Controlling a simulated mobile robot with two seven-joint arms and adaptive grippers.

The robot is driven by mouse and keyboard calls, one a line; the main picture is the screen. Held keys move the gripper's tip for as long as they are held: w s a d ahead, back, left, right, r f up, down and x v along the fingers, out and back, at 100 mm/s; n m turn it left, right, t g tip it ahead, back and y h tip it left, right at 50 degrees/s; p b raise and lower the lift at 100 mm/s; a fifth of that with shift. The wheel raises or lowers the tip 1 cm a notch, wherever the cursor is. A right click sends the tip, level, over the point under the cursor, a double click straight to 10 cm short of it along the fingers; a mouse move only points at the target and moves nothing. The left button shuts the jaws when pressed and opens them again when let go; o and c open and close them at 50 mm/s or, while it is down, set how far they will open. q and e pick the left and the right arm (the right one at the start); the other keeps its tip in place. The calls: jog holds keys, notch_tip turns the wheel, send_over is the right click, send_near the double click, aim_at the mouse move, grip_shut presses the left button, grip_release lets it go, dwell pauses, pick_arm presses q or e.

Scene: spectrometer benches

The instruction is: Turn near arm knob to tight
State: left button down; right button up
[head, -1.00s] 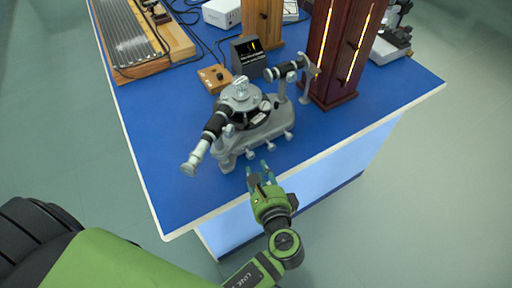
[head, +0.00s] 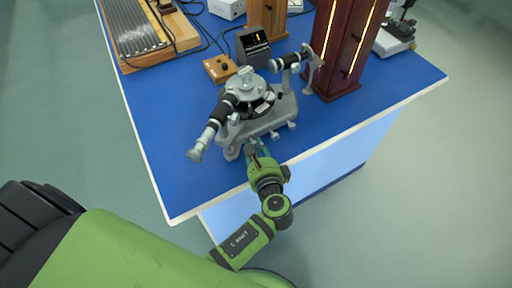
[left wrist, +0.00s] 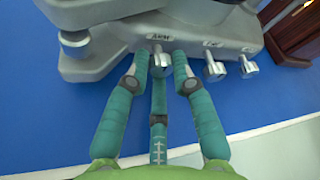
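The grey spectrometer (head: 270,124) stands on the blue bench. In the left wrist view, its base (left wrist: 225,32) carries a row of silver knobs along the front edge. The near arm knob (left wrist: 160,63) sits under the label "ARM". My left gripper (left wrist: 160,66) has its teal fingers around this knob, one tip on each side and one finger below. Narrow gaps seem to show beside the knob, so the fingers look open. In the head view, my left gripper (head: 256,150) reaches the base's front edge and mostly hides that knob. My right gripper is not in view.
Two more knobs (left wrist: 214,70) (left wrist: 248,66) stick out right of the near one. The telescope tube (head: 213,131) juts toward the front left. A dark wooden cabinet (head: 340,50) stands behind on the right. The bench's front left (head: 177,190) is clear.

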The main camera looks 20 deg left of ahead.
pick_arm(q)
jog(key=shift+w+d+r+m+g+y+p, duration=0.15)
jog(key=shift+r+m+g+p, duration=0.25)
jog(key=shift+p, duration=0.9)
jog(key=shift+a+r+m+g+y+p, duration=0.15)
jog(key=shift+m+p, duration=0.45)
jog(key=shift+p, duration=0.7)
jog(key=shift+d+f+m+p, duration=0.1)
jog(key=shift+m+p, duration=0.2)
jog(key=shift+p, duration=0.05)
jog(key=shift+f+g, duration=0.1)
jog(key=shift+g, duration=0.15)
jog(key=shift+f, duration=0.15)
